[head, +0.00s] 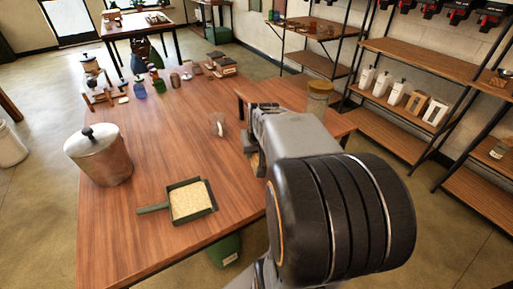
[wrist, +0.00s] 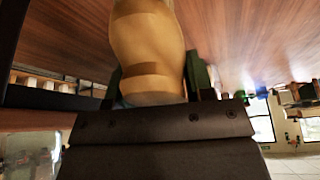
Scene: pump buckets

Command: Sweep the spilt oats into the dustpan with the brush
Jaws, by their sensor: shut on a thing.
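The dark square dustpan (head: 176,220) lies on the wooden table, its handle pointing left. A pale layer of oats (head: 190,201) fills its pan. My gripper (head: 254,150) is above the table's right side, up and right of the dustpan and apart from it. It is shut on a tan, rounded thing that looks like the brush (wrist: 150,35). The wrist view shows this tan body between the fingers. No bristles can be made out, and my arm hides part of it in the head view. No loose oats are clear on the visible tabletop.
A large metal pot (head: 100,158) stands left of the dustpan. A small clear thing (head: 218,125) is near mid-table. Bottles and small items crowd the far end. A lidded jar (head: 318,99) stands beyond my gripper. The middle of the table (head: 160,140) is clear.

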